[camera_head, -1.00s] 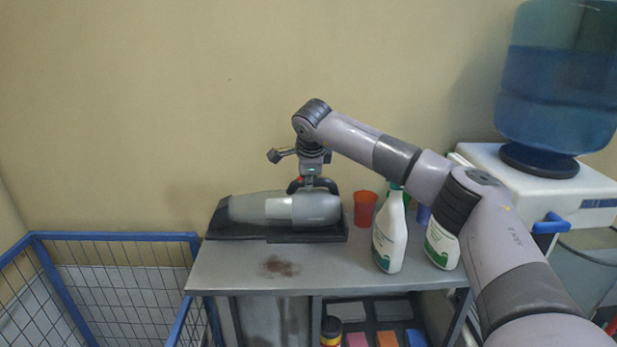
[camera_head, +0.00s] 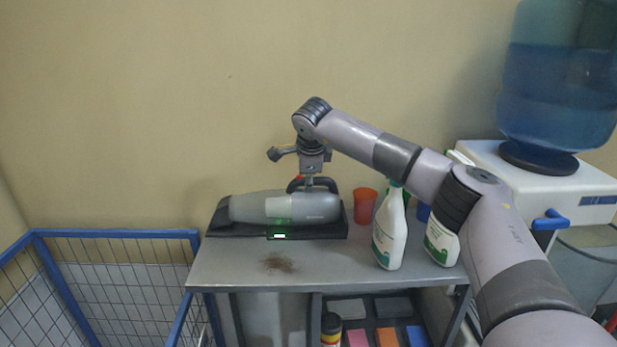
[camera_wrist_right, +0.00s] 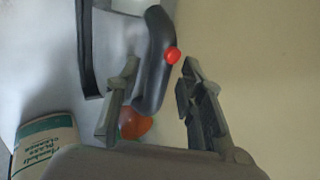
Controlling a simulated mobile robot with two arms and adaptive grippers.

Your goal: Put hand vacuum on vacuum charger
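The grey hand vacuum (camera_head: 300,207) lies on its side along the black vacuum charger (camera_head: 337,232) on the metal table. A green light shows on the charger's front. The vacuum's dark handle (camera_wrist_right: 152,75) with a red button also shows in the right wrist view. My right gripper (camera_head: 310,183) is at the handle from above. In the wrist view its two fingers (camera_wrist_right: 160,82) stand apart on either side of the handle, with a visible gap on the button side. My left gripper is not in view.
A red cup (camera_head: 364,206) stands just right of the charger. White spray bottles (camera_head: 390,235) stand under my right arm. A brown stain (camera_head: 279,264) marks the tabletop (camera_head: 230,268). A blue wire cage (camera_head: 115,236) is at left, a water dispenser (camera_head: 560,185) at right.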

